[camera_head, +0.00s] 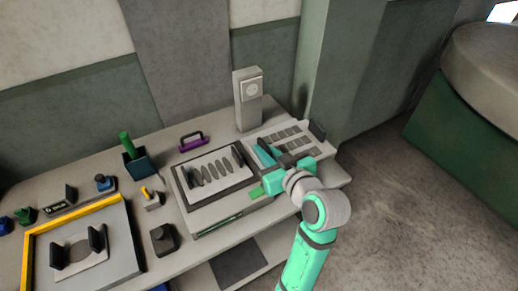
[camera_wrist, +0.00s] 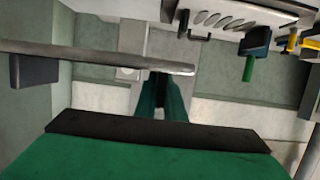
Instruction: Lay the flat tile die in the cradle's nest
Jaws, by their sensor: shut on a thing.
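The tile die (camera_head: 284,139) is a pale flat plate with rows of grey rectangles and a dark upright block at its right end. My gripper (camera_head: 268,157) is shut on its left end, by the bench's right end; the fingers hide that part. In the wrist view the die (camera_wrist: 95,56) shows nearly edge-on, its block at left, beside my gripper's fingers (camera_wrist: 162,98). I cannot tell its height over the bench. A grey framed bed (camera_head: 230,209) holds a plate with dark oval slots. A yellow-edged tray (camera_head: 79,209) holds a circle-marked plate. I cannot tell which is the cradle.
A grey tower with a dial (camera_head: 248,100) stands behind the die. A green cabinet (camera_head: 455,140) stands far right.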

